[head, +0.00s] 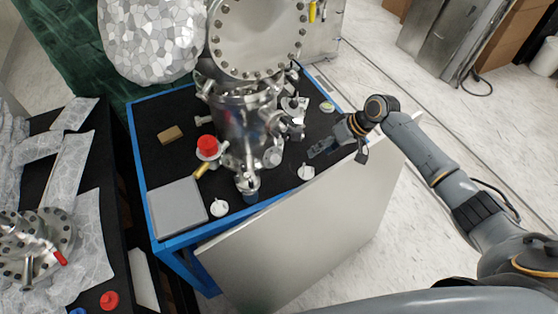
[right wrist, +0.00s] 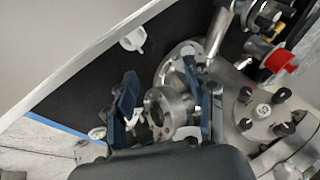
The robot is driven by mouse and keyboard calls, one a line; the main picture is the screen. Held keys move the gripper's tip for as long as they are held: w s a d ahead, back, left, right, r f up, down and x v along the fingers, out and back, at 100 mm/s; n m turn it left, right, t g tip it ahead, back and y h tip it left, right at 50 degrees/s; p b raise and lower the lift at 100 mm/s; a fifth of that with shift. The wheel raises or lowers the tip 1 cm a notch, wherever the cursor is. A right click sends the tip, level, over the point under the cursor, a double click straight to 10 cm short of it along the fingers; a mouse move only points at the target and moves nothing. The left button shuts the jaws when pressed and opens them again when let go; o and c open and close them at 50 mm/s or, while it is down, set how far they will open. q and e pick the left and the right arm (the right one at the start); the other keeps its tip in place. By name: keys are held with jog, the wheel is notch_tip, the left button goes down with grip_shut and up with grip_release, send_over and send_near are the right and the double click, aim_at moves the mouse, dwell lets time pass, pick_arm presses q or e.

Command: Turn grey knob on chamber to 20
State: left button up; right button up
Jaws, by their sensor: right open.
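The metal vacuum chamber (head: 245,118) stands upright on a black-topped blue table, with a large bolted flange at its top. My right gripper (head: 322,148) is open to the right of the chamber, its fingers pointing toward it. In the right wrist view, the right gripper (right wrist: 165,106) has its two blue-padded fingers apart, with a round metal port (right wrist: 172,108) showing between them. I cannot tell whether the fingers touch it. A round metal part with black-ended bolts and a small white label (right wrist: 264,110) lies to the right. I cannot single out the grey knob with certainty.
A red knob (head: 207,144) sits at the chamber's left. White caps (head: 305,173) (head: 219,208), a grey box (head: 177,207) and a brown block (head: 170,134) lie on the table (head: 152,160). A pale panel (head: 310,235) stands along the table's near side.

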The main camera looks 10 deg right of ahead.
aim_at(278, 160)
notch_tip(278, 160, down, 8)
jog(key=b, duration=0.7)
jog(key=shift+w+a+r, duration=0.1)
jog(key=shift+a+r, duration=0.05)
jog(key=w+a+p, duration=0.1)
jog(key=w+a, duration=0.1)
jog(key=a, duration=0.1)
jog(key=w+a+p, duration=0.1)
jog(key=w+a, duration=0.1)
jog(key=a, duration=0.2)
jog(key=w+a+p, duration=0.1)
jog(key=w+a, duration=0.1)
jog(key=a, duration=0.1)
jog(key=shift+a+r, duration=0.2)
jog(key=shift+a, duration=0.1)
jog(key=shift+a+f+p, duration=0.25)
jog(key=shift+f+p, duration=0.15)
jog(key=shift+f, duration=0.25)
grip_shut()
jog(key=shift+w, duration=0.1)
